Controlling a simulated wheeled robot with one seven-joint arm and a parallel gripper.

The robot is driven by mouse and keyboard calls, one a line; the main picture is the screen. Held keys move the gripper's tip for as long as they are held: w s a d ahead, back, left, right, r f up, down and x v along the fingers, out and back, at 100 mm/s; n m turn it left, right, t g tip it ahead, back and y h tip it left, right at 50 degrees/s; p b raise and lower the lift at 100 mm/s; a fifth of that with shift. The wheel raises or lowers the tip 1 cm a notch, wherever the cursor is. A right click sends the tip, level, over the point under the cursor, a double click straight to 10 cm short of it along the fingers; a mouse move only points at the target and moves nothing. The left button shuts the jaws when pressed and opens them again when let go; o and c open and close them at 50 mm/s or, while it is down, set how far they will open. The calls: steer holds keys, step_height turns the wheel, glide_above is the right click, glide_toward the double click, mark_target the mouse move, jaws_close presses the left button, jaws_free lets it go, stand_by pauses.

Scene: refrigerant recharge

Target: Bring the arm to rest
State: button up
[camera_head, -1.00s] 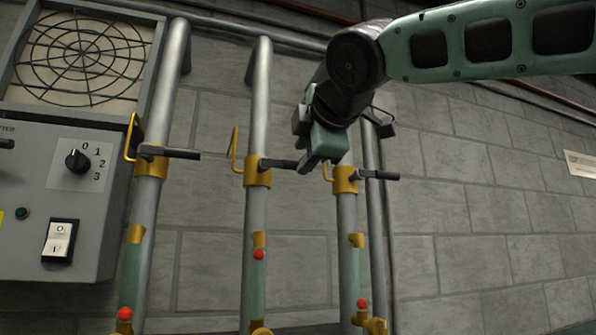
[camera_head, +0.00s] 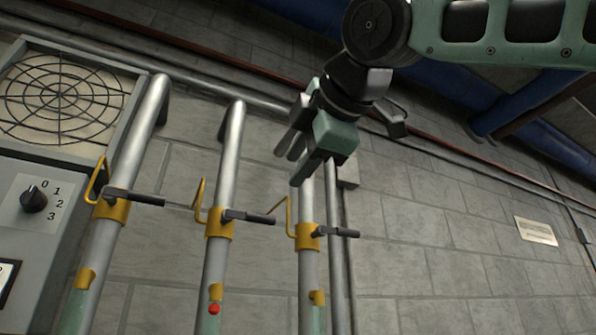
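My gripper (camera_head: 296,168) hangs at the upper middle of the head view, fingers pointing down and left. Its fingers look apart, with nothing seen between them. It is in front of the upper part of the right-hand pipe (camera_head: 306,270), above that pipe's valve handle (camera_head: 338,232); I cannot tell the depth between them. My arm comes in from the upper right.
Two more pipes stand left, with valve handles (camera_head: 248,216) and (camera_head: 136,197) sticking out to the right. A grey control box (camera_head: 30,225) with a dial and a fan grille (camera_head: 62,98) are at far left.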

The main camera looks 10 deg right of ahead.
stand_by(0.3)
steer(key=a+f+m+g+b, duration=0.1)
steer(key=a+f+m+g, duration=0.15)
steer(key=f, duration=1.05)
steer(key=w+a+f+m+g+h+b, duration=0.1)
steer(key=f+g+b, duration=0.15)
steer(key=f, duration=0.95)
steer(key=a+f+m+g+b, duration=0.1)
steer(key=f+g, duration=0.2)
steer(key=f, duration=1)
steer(key=s+d+f+m+g+h+b, duration=0.1)
steer(key=s+f, duration=0.4)
steer(key=f, duration=0.5)
steer(key=s+d+f+m+g+h+b, duration=0.1)
steer(key=s+d+f+m+g, duration=0.2)
steer(key=f, duration=0.8)
steer(key=s+d+f+m+g+b, duration=0.1)
steer(key=s+d+f+m+g, duration=0.2)
steer(key=f, duration=0.7)
steer(key=s+d+m, duration=0.2)
steer(key=s+d, duration=0.2)
steer(key=shift+s+f+h, duration=0.25)
steer(key=shift+s+h, duration=0.1)
steer(key=shift+h, duration=0.05)
